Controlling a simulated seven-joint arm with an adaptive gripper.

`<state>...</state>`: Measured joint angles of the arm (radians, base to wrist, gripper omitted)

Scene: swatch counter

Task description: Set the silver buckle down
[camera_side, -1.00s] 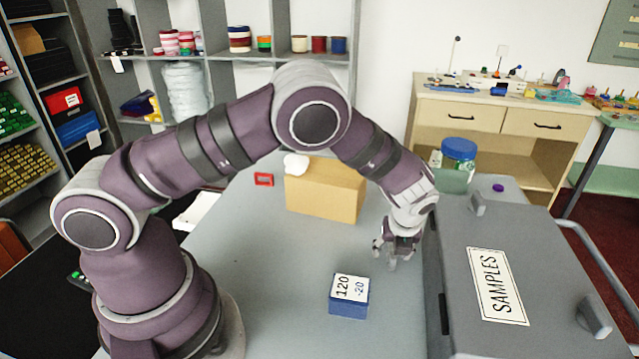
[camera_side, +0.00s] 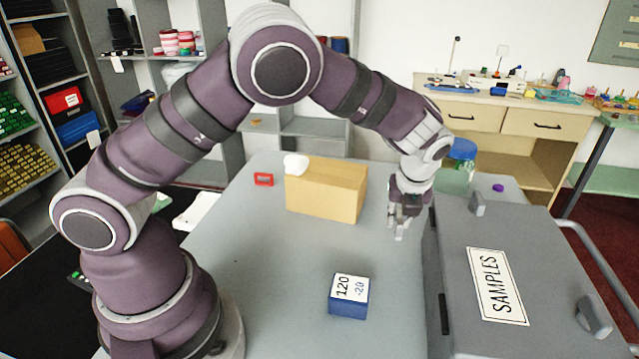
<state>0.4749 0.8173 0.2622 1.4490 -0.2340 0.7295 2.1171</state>
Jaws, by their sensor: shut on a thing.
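My gripper (camera_side: 400,232) points down above the grey table (camera_side: 290,270), just left of the grey case labelled SAMPLES. It is shut on the small silver buckle, which is hard to make out against the pale grey fingertips. No other silver buckle shows on the table. The fingertips seem to be a little above the tabletop.
A tan box (camera_side: 325,190) with a white lump on it stands at the back. A red square frame (camera_side: 264,179) lies left of it. The SAMPLES case (camera_side: 470,230) fills the right side. A blue-lidded jar (camera_side: 459,165) stands behind.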

